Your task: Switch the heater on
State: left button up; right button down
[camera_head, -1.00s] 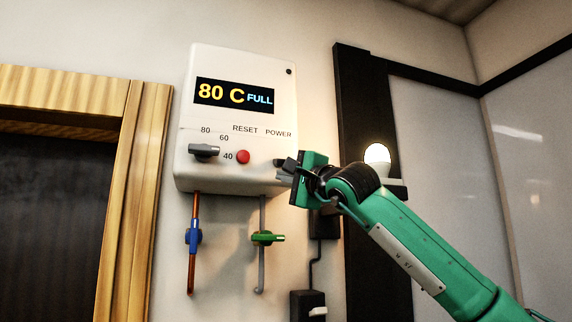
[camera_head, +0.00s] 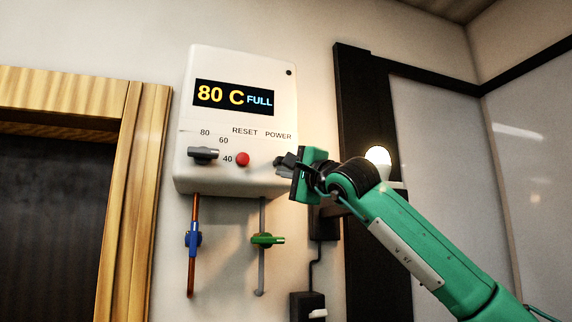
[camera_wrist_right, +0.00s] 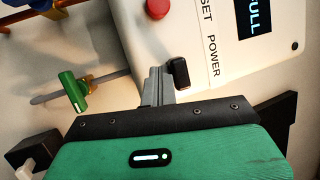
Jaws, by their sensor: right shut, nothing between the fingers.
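The white heater (camera_head: 240,65) hangs on the wall, and its display reads 80 C and FULL. A dark temperature knob (camera_head: 204,154) and a red reset button (camera_head: 243,159) are on its lower front. The black power switch (camera_wrist_right: 178,72) shows in the right wrist view beside the POWER label. My left gripper is not in view.
Below the heater are a copper pipe with a blue valve (camera_head: 193,238) and a grey pipe with a green valve (camera_head: 267,240). A wooden door frame (camera_head: 140,200) is on the left. A lit bulb (camera_head: 378,155) is behind my right arm, by a black post (camera_head: 352,90).

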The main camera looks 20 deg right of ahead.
jog(key=shift+r+p, duration=0.5)
jog(key=shift+r, duration=0.25)
jog(key=shift+f, duration=0.1)
jog(key=s+f+b, duration=0.1)
jog(key=s+b, duration=0.6)
jog(key=s, duration=0.3)
jog(key=shift+d, duration=0.2)
dwell(0.5)
